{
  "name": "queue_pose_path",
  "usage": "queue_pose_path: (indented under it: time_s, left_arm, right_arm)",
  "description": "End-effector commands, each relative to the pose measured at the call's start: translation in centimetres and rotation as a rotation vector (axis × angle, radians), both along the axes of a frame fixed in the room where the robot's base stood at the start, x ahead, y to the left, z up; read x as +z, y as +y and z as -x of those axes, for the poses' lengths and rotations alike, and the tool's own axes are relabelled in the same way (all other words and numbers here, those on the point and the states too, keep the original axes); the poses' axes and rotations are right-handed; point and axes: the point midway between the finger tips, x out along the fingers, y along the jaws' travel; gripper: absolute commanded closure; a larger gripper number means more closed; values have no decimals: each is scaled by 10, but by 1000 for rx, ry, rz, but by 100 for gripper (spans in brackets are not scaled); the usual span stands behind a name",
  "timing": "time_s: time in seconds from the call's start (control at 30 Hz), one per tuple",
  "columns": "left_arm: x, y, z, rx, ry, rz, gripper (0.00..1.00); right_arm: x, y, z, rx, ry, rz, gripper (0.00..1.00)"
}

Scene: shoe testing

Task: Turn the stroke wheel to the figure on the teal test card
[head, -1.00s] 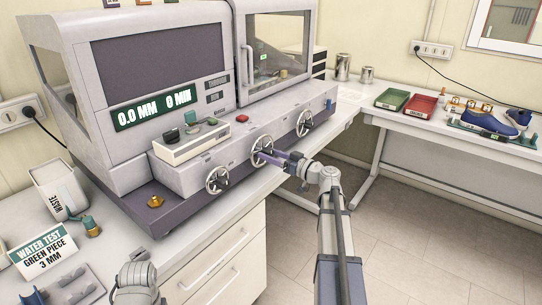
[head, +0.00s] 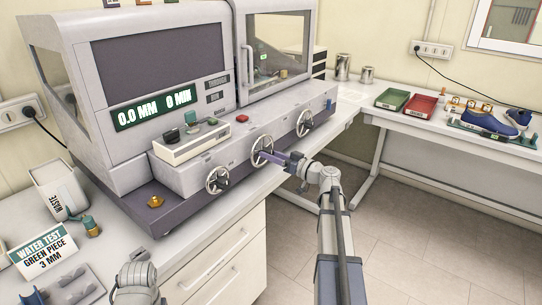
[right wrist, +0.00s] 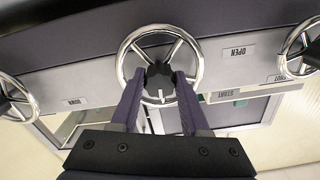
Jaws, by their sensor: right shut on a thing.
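The teal and white test card (head: 42,250) at the lower left reads "WATER TEST, GREEN PIECE, 3 MM". Three chromed handwheels sit on the grey machine's front: a near wheel (head: 218,180), a middle wheel (head: 254,144) and a far wheel (head: 305,123). I cannot tell from lettering which is the stroke wheel. My right gripper (right wrist: 160,75) is shut on the dark hub of the middle wheel (right wrist: 124,50), a finger on each side. The machine's display (head: 152,109) reads "0.0 MM 0 MIN".
A white box (head: 182,146) with green and grey pieces and a red button (head: 242,118) are on the machine's ledge. A waste bin (head: 58,188) stands at left. Green (head: 392,98) and red (head: 420,104) trays and a blue shoe (head: 488,122) are on the right table.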

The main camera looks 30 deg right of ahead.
Motion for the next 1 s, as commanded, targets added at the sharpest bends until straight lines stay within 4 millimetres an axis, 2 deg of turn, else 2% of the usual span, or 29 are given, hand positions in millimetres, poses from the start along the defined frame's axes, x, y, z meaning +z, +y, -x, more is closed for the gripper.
queue_pose_path:
  time_s: [1.0]
  left_arm:
    - [1,0,0,0,0,0,50]
  right_arm:
    - [1,1,1,-1,352,-850,100]
